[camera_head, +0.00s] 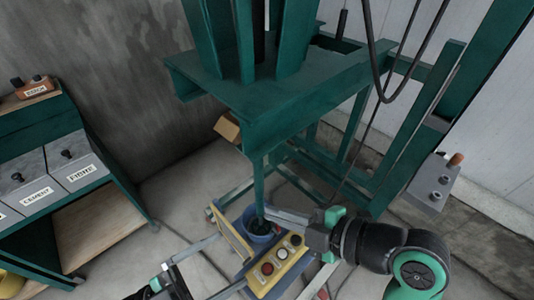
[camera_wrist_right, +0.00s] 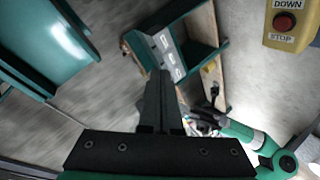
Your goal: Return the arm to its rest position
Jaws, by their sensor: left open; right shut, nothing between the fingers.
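My right arm comes in from the right in the head view. Its gripper (camera_head: 272,213) is shut and empty, in front of the green machine and overlapping the blue bucket (camera_head: 262,238) in the picture. In the right wrist view its dark fingers (camera_wrist_right: 160,85) lie together with nothing between them. My left gripper (camera_head: 230,261) is at the bottom of the head view, its fingers spread apart and empty, beside the yellow button box (camera_head: 277,268). My left arm is mostly cut off by the frame edge.
A green machine frame (camera_head: 300,95) fills the middle. A green cart (camera_head: 130,190) with bins labelled CEMENT and FIBRE stands left. A grey box (camera_head: 432,183) with a red-orange knob is at right. The yellow box (camera_wrist_right: 290,28) with DOWN and STOP buttons shows in the right wrist view.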

